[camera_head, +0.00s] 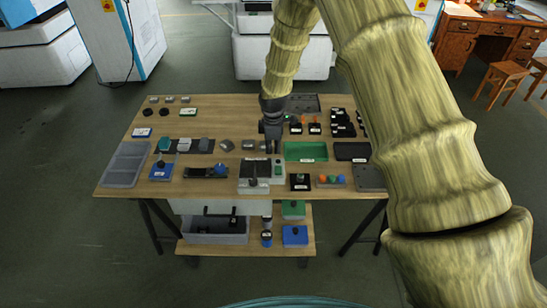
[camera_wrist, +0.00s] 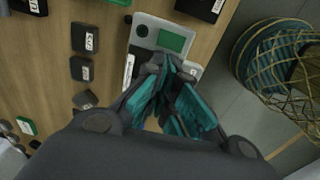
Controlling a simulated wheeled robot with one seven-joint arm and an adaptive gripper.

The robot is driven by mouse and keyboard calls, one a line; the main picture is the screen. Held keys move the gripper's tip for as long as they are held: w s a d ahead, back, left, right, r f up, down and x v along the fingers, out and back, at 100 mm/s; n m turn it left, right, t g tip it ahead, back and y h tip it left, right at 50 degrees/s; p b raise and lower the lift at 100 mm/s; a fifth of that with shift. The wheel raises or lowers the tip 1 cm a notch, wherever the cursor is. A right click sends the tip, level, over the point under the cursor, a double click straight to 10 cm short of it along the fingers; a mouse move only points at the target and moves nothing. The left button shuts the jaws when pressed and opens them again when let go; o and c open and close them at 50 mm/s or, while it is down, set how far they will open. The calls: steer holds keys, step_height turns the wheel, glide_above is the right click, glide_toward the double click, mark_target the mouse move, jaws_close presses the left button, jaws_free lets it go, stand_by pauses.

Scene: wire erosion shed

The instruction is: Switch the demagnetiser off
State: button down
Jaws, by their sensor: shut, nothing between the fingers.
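A light grey device, which looks like the demagnetiser (camera_head: 278,178), stands near the front middle of the table. My gripper (camera_head: 272,150) points down over the table at this device. In the wrist view my gripper (camera_wrist: 168,66) has its teal-padded fingertips together and empty, in front of the device's casing. The fingers hide part of the device. I cannot tell whether they touch it, or whether its switch is on or off.
Small black labelled blocks (camera_wrist: 82,68) lie beside the device. A green tray (camera_head: 306,151), a grey tray (camera_head: 126,164) and several small parts crowd the wooden table (camera_head: 222,102). A lower shelf (camera_head: 300,241) holds boxes.

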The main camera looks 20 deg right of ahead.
steer(key=shift+w+d+r+b, duration=0.15)
steer(key=shift+r+b, duration=0.3)
steer(key=shift+r, duration=0.9)
steer(key=shift+w+r+b, duration=0.15)
steer(key=shift+r+b, duration=0.25)
steer(key=shift+r, duration=0.95)
steer(key=s+f+m, duration=0.1)
steer(key=s+f, duration=0.2)
steer(key=f, duration=0.1)
steer(key=s+a+f+m, duration=0.1)
steer(key=s+f, duration=0.3)
steer(key=f, duration=0.1)
steer(key=s+f+m+b, duration=0.1)
steer(key=s+f, duration=0.2)
steer(key=f, duration=0.2)
steer(key=shift+s+a, duration=0.15)
steer(key=s+f+m+b, duration=0.1)
steer(key=s+f+m, duration=0.2)
steer(key=s+f, duration=0.35)
steer(key=s+a+f+m, duration=0.1)
steer(key=s+f+m, duration=0.15)
steer(key=s, duration=0.75)
steer(key=s+f+m+b, duration=0.1)
steer(key=s+f+m, duration=0.1)
steer(key=s+f, duration=0.5)
steer(key=s+m, duration=0.4)
steer(key=s, duration=1)
steer(key=shift+s+r+g+b, duration=0.2)
steer(key=shift+r+g+b, duration=0.15)
steer(key=shift+g, duration=0.05)
